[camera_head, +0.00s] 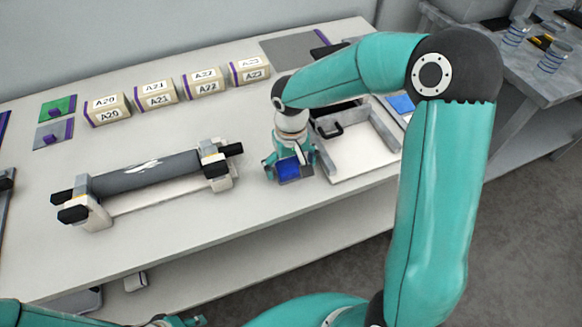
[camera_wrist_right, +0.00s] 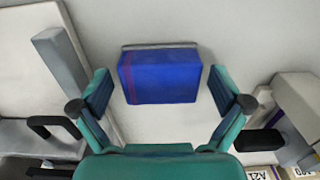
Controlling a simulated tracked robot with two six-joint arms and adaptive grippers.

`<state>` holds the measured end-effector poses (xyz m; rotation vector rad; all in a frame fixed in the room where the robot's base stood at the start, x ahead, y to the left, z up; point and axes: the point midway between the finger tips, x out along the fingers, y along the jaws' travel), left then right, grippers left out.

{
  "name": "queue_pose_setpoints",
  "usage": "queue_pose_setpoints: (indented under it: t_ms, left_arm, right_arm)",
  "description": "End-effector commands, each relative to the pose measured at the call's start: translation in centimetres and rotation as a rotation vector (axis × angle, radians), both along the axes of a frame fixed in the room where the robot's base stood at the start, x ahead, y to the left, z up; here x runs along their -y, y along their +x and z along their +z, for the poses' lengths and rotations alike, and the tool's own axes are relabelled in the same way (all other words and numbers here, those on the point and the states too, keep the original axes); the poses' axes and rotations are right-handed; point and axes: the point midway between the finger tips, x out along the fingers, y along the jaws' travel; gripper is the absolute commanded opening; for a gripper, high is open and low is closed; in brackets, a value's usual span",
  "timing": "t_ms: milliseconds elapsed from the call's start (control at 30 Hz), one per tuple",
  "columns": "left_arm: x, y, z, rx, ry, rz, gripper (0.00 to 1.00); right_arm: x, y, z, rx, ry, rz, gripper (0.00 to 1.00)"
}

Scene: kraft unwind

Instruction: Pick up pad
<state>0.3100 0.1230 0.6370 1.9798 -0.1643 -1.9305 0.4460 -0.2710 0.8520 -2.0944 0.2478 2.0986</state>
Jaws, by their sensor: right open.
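The blue pad (camera_wrist_right: 160,76) lies between the spread fingers of my right gripper (camera_wrist_right: 160,92) in the right wrist view, with gaps on both sides. A grey strip runs along its far edge. In the head view the pad (camera_head: 288,170) shows at the fingertips of my right gripper (camera_head: 291,160), which points down at the table's front part. My right gripper is open and not closed on the pad. A small teal and dark part at the bottom edge of the head view may belong to my left gripper; its fingers are not clear.
A dark roll (camera_head: 146,172) on a white stand with black knobs is left of the gripper. A pale tray with raised walls (camera_head: 368,155) and a black handle is close on the right. Several labelled boxes (camera_head: 155,95) line the back. The table (camera_head: 185,228) is clear in front.

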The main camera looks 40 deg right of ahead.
Motion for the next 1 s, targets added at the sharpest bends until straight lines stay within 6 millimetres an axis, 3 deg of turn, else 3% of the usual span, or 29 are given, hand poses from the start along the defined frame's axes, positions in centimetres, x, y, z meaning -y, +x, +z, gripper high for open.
queue_pose_setpoints:
  t_ms: [267,633,1000]
  left_arm:
    - [0.0,0.0,0.01,0.0,0.0,0.0,0.4]
    - [0.0,0.0,0.0,0.0,0.0,0.0,0.4]
    - [0.0,0.0,-0.01,0.0,0.0,0.0,0.4]
  right_arm:
    - [-0.06,0.04,-0.35,0.001,0.001,0.001,1.0]
    - [-0.08,0.03,-0.36,0.0,0.001,0.002,0.38]
    - [-0.07,0.0,-0.05,-0.001,0.0,0.001,0.37]
